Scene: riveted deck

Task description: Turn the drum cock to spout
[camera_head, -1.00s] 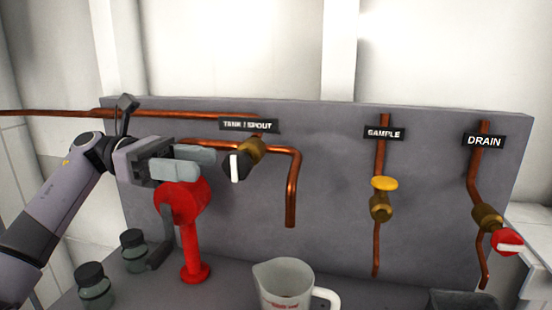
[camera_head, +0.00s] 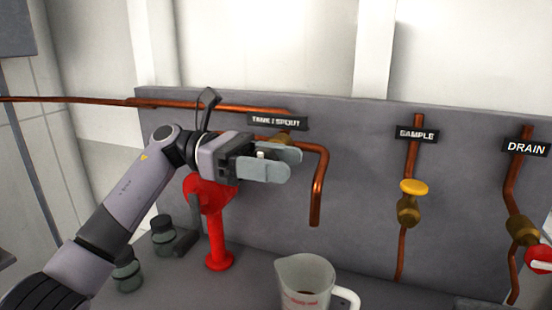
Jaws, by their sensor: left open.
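The drum cock is the valve under the "TANK / SPOUT" label (camera_head: 277,121). Its brass body (camera_head: 284,135) shows only in part behind my left gripper. Its dark handle is mostly hidden by the fingers; a small white mark (camera_head: 261,154) shows between them. My left gripper (camera_head: 288,162) is open, its fingers pointing right, one on each side of the handle's place. I cannot tell whether they touch it. The copper spout (camera_head: 318,190) bends down just right of the fingertips. My right gripper is not in view.
A red stand (camera_head: 217,235) rises just below my left gripper. A measuring jug (camera_head: 303,281) stands below the spout. Dark-capped jars (camera_head: 163,236) are at the left. The sample valve (camera_head: 409,205) and drain valve (camera_head: 524,230) are farther right on the grey panel (camera_head: 365,160).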

